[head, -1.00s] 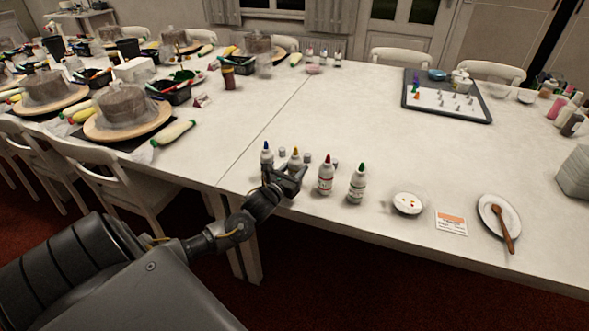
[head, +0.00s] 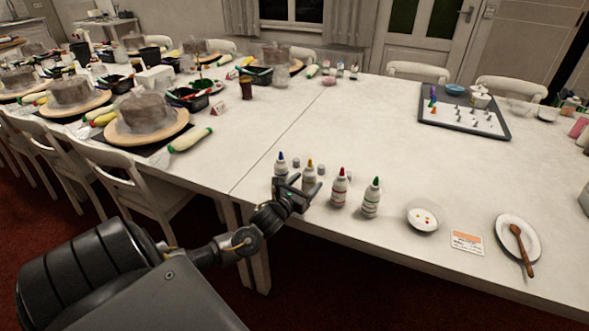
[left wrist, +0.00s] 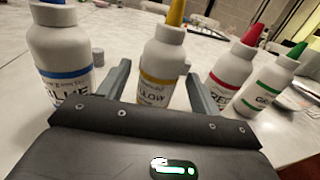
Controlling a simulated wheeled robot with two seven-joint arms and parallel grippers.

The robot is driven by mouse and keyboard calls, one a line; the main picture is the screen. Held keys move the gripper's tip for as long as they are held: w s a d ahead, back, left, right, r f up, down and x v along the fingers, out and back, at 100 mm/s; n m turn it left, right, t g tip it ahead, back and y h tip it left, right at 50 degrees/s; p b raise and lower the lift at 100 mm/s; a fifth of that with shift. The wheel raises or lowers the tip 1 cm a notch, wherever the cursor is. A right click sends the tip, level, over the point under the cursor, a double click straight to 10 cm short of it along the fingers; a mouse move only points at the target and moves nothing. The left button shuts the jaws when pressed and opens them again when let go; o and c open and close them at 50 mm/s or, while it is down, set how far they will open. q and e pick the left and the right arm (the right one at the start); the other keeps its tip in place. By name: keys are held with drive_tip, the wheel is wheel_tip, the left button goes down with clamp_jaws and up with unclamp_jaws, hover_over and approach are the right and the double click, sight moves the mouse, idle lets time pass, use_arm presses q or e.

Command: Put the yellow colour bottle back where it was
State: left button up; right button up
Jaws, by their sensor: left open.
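The yellow colour bottle (head: 309,174), white with a yellow tip and yellow band, stands upright on the table, second from the left in a row of bottles. In the left wrist view the yellow bottle (left wrist: 162,62) stands between the two fingers of my left gripper (left wrist: 160,85), with a gap on each side. My left gripper (head: 300,188) is open, low at the front of the row, and hides part of the bottle's lower half in the head view. My right gripper is not in view.
The blue bottle (head: 281,165) stands left of the yellow one; the red (head: 340,188) and green (head: 371,198) bottles stand to its right. Small caps lie behind them. A small dish (head: 423,218), a card (head: 467,242) and a plate with a spoon (head: 505,250) lie further right.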

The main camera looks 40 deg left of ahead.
use_arm(q)
drive_tip(key=s+d, duration=0.1)
drive_tip(key=s, duration=0.9)
drive_tip(key=shift+s+f, duration=0.15)
drive_tip(key=shift+d, duration=0.1)
